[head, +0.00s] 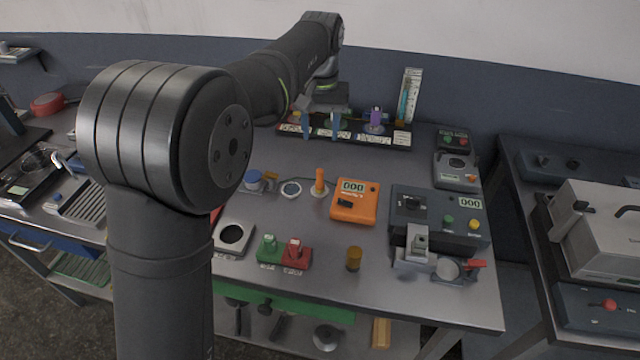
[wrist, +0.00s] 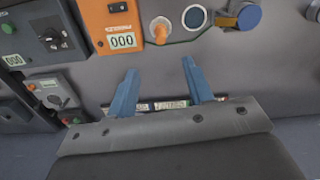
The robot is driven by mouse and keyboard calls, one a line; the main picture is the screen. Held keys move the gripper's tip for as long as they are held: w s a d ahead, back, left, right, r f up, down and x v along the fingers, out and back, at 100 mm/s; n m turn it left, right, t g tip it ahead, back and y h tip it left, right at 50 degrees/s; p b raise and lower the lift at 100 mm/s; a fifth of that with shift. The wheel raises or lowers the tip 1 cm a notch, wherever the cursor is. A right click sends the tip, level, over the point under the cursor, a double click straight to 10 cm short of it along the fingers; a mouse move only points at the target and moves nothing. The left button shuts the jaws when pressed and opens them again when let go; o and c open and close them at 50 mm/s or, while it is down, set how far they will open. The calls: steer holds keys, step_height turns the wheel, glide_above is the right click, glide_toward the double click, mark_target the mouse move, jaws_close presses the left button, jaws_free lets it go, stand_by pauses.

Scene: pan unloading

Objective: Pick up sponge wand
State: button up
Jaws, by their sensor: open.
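My gripper (head: 321,132) is at the back of the bench, over the dark labelled rack (head: 358,140). Its two blue fingers are apart with nothing clearly held, also in the wrist view (wrist: 160,70). A green piece shows partly between the fingers in the head view. A purple-topped piece (head: 376,116) stands in the rack just right of the gripper. An orange upright stick (head: 319,181) stands on a pale round base nearer the front; it also shows in the wrist view (wrist: 161,32). I cannot tell for certain which of these is the sponge wand.
An orange box with a display (head: 355,201) and a grey control unit (head: 438,213) stand right of centre. A tall scale (head: 408,96) rises behind the rack. A blue round piece (head: 253,179), green and red blocks (head: 284,251) and an amber cylinder (head: 354,258) stand nearer the front.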

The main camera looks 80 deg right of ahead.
mark_target(320, 179)
step_height(320, 179, down, 16)
steer(key=shift+w+d, duration=0.1)
jaws_close()
stand_by(0.6)
